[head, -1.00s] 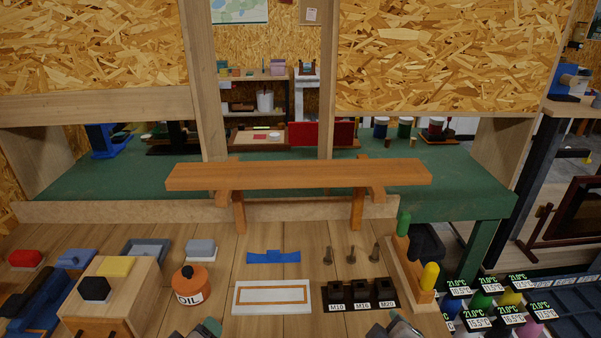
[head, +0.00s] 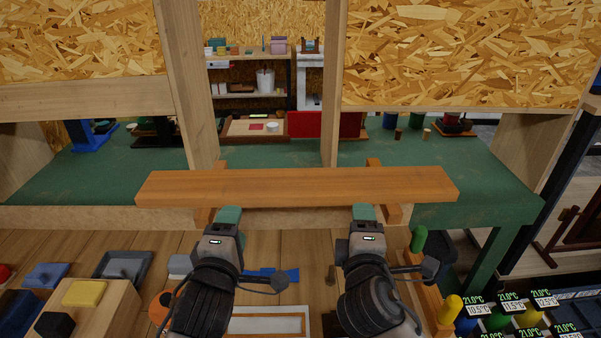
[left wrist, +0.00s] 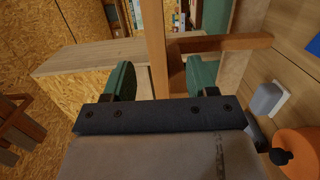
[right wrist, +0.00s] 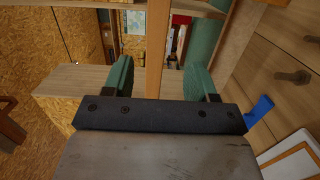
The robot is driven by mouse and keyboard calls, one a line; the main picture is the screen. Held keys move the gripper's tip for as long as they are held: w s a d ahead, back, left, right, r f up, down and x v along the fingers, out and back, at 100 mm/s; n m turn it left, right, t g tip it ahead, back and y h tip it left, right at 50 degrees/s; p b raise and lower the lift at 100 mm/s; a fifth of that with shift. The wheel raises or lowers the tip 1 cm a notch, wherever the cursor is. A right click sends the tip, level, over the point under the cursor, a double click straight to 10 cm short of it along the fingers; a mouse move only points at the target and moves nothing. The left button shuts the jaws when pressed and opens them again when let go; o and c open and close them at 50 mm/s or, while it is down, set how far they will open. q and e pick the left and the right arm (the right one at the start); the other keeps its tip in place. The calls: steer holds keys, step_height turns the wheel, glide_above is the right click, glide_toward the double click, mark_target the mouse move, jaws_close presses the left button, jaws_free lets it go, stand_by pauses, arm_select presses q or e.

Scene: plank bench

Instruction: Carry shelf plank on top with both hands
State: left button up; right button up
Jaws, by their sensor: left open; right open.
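The shelf plank (head: 300,188) is a long orange-brown board lying level across two wooden brackets (head: 205,215) at the edge of the green bench. My left gripper (head: 229,214) is at its near edge, left of its middle. My right gripper (head: 363,212) is at the same edge, right of the middle. In the left wrist view the plank (left wrist: 153,35) runs between the open fingers (left wrist: 161,80), with gaps on both sides. In the right wrist view the plank (right wrist: 157,50) also stands between open fingers (right wrist: 157,80). Neither gripper is closed on it.
Wooden posts (head: 185,85) and chipboard panels (head: 470,50) rise behind the plank. In front are a blue part (head: 275,274), a wooden block (head: 95,308), a white framed tray (head: 270,322) and a peg rack with green and yellow pegs (head: 450,309). Green bench top (head: 90,170) shows beyond the plank.

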mark_target(245, 187)
arm_select(q)
steer(key=w, duration=0.6)
steer(key=w+d, duration=0.1)
steer(key=w, duration=0.3)
steer(key=shift+r, duration=0.2)
arm_select(e)
steer(key=w, duration=0.6)
steer(key=w+d, duration=0.1)
steer(key=w, duration=0.3)
steer(key=shift+w+r, duration=0.1)
steer(key=shift+r, duration=0.15)
arm_select(q)
jaws_close()
arm_select(e)
jaws_close()
arm_select(q)
steer(key=shift+r, duration=0.15)
arm_select(e)
steer(key=shift+r, duration=0.15)
